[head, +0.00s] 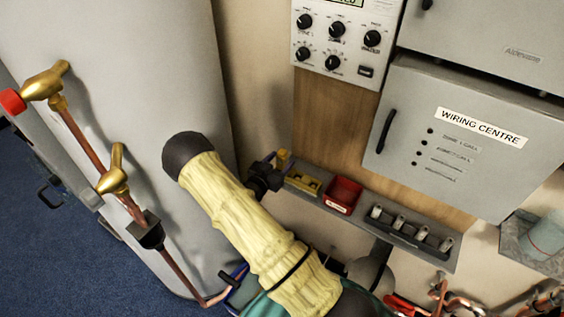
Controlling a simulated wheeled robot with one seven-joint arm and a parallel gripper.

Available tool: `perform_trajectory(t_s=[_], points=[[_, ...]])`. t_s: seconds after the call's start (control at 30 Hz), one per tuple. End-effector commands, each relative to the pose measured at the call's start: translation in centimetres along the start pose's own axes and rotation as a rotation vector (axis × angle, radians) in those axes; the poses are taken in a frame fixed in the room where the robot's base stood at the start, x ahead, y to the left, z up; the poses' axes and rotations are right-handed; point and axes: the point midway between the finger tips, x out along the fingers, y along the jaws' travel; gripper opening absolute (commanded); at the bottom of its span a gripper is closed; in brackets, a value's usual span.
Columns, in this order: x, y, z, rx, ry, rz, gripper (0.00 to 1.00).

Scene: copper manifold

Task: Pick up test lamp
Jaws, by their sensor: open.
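A small upright yellow-brown piece (282,159) at the left end of the grey shelf may be the test lamp; it is too small to be sure. My gripper (272,170), dark and partly hidden behind my cream-sleeved arm, is beside this piece at the shelf's left end. The gripper is open. Whether the piece stands between the fingers or just beyond them, I cannot tell.
The grey shelf (452,262) carries a yellow holder (303,182), a red bin (343,194) and several pale cylinders (399,222). The wiring centre box (455,150) and control panel (337,65) are above. A large grey cylinder (130,70) and copper pipe (85,145) stand left.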

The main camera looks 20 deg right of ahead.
Motion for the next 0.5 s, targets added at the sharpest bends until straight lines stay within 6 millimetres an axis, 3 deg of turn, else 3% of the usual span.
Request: perform_trajectory(t_s=[0.4,0.43,0.5], points=[[-0.06,-0.01,0.03,0.000,-0.001,0.000,0.56],[-0.06,-0.02,0.03,0.000,-0.001,0.000,0.54],[-0.07,-0.02,0.03,0.000,-0.001,0.000,0.41]])
